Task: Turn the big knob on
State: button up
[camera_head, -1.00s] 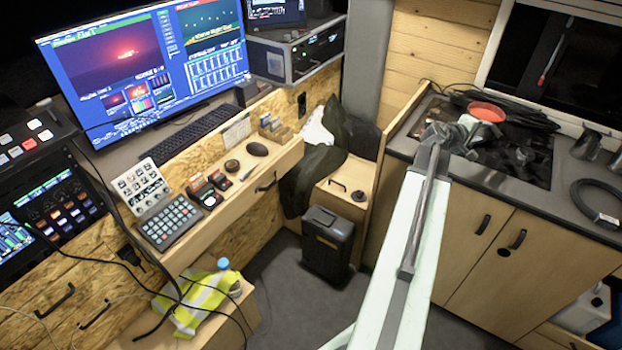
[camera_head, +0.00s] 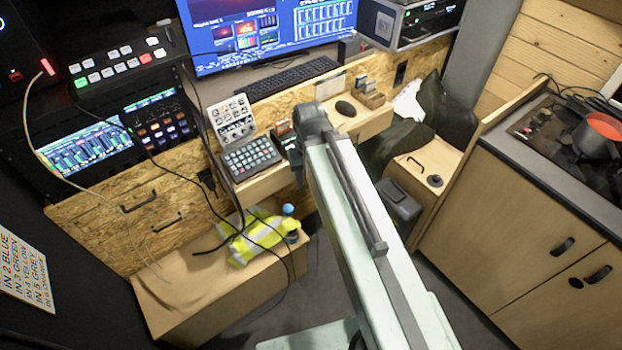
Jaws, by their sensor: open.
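No single knob stands out clearly as the big knob. A white panel with several small knobs (camera_head: 235,118) stands on the desk, left of my arm. A round black knob-like piece (camera_head: 434,180) sits on the low wooden cabinet, right of my arm. My gripper (camera_head: 297,172) shows only as a small dark shape below the end of my arm, just right of the grey keypad (camera_head: 250,158). It is open; its fingertips are hard to make out. My arm hides part of the desk edge behind it.
A keyboard (camera_head: 290,77), a mouse (camera_head: 345,108) and a large monitor (camera_head: 270,30) are on the desk. Loose cables hang past a yellow vest (camera_head: 262,236) on a low wooden box (camera_head: 190,310). A black bin (camera_head: 399,203) stands right of my arm.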

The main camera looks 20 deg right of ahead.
aim_at(543, 114)
jog(key=z, duration=2.25)
